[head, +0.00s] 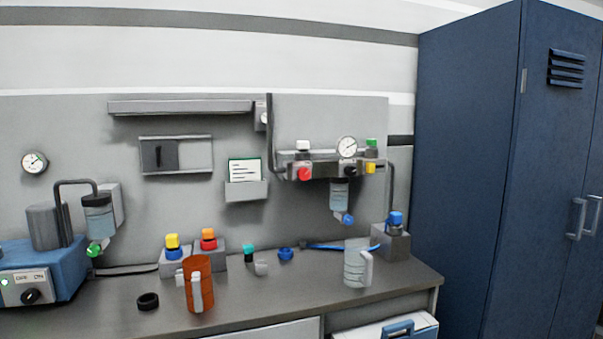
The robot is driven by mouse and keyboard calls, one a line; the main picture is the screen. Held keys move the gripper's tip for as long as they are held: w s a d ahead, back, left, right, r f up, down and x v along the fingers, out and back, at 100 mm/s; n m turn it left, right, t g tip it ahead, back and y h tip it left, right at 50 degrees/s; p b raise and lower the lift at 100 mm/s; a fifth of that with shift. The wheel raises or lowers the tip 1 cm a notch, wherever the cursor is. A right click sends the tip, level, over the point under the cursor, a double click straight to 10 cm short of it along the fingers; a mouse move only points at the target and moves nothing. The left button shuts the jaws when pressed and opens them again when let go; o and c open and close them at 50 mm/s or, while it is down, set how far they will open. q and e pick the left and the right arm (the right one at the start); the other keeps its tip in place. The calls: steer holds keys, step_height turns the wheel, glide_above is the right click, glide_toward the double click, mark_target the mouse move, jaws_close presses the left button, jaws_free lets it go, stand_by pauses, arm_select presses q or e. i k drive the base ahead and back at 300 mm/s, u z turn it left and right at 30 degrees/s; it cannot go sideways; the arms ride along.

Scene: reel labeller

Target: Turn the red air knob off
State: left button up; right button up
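The red air knob (304,173) is on the left part of a grey air manifold (323,167) fixed to the back panel. It faces outward, under a white cap (303,146). Its turned position is too small to tell. A round pressure gauge (347,147) sits on top of the manifold, and a yellow part (370,167) and a green cap (371,143) are at its right end. A clear filter bowl with a blue knob (347,219) hangs below. Neither of my grippers is in view.
The bench top (250,300) holds an orange jug (197,270), a clear jug (355,258), a black ring (148,301) and small colored caps. A blue machine (40,275) stands at left. A tall blue cabinet (470,150) closes the right side. Space before the manifold looks clear.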

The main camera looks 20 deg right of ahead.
mark_target(303, 173)
steer(key=u, duration=0.45)
steer(key=i, duration=1.3)
steer(key=z, duration=0.65)
